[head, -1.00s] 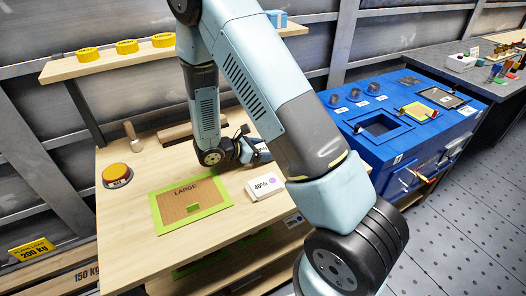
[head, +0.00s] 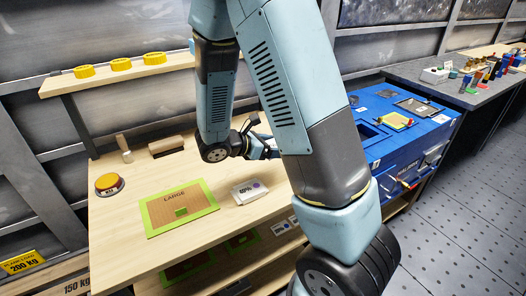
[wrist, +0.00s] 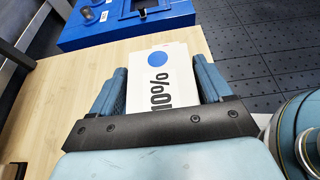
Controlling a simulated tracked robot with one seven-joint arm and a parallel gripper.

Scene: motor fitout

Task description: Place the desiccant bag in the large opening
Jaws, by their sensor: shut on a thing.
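In the wrist view, a flat white bag (wrist: 160,80) marked "10%" with a blue dot is between the fingers of my gripper (wrist: 163,88), which is shut on it. In the head view, my gripper (head: 264,149) is over the wooden bench, mostly hidden behind my arm. The blue housing (head: 425,138) stands right of the bench. Its dark square opening (head: 368,131) is partly covered by my arm. The housing (wrist: 112,32) also shows beyond the held bag in the wrist view, with the opening cut off at the top edge.
Another white bag (head: 247,189), marked "40%" with a purple dot, lies on the bench (head: 125,235) beside a green-framed "LARGE" panel (head: 150,230). A shelf (head: 60,87) holds yellow rings.

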